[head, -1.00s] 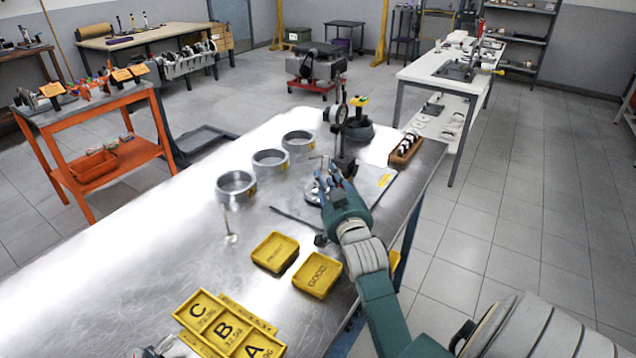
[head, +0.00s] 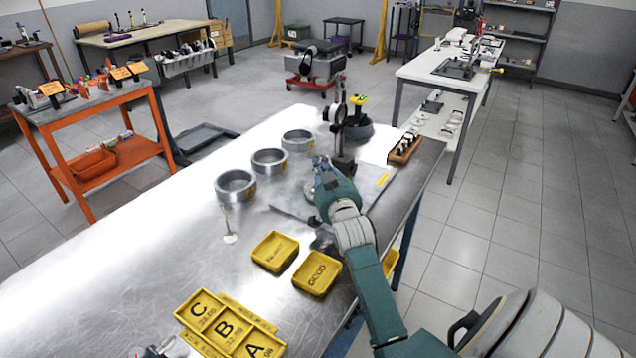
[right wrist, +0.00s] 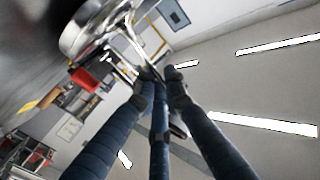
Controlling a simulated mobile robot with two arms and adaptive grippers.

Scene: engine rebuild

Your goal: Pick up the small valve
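A silver valve (head: 229,236) stands stem up on the steel table, left of the yellow trays. I cannot tell whether it is the small valve. My right gripper (head: 322,166) is over the grey plate, beside the dial gauge stand; a round silver piece (head: 310,191) shows just left of it. In the right wrist view the blue fingers (right wrist: 160,82) come close together near a shiny round metal part (right wrist: 88,28). Whether they hold anything is unclear. Only a bit of my left gripper (head: 157,351) shows at the bottom edge.
Three metal rings (head: 269,162) line the table's middle. The dial gauge stand (head: 343,150) and a wooden block with parts (head: 404,149) are near the right gripper. Two yellow trays (head: 317,274) and a lettered A-B-C tray (head: 228,327) lie nearer. The table's left part is bare.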

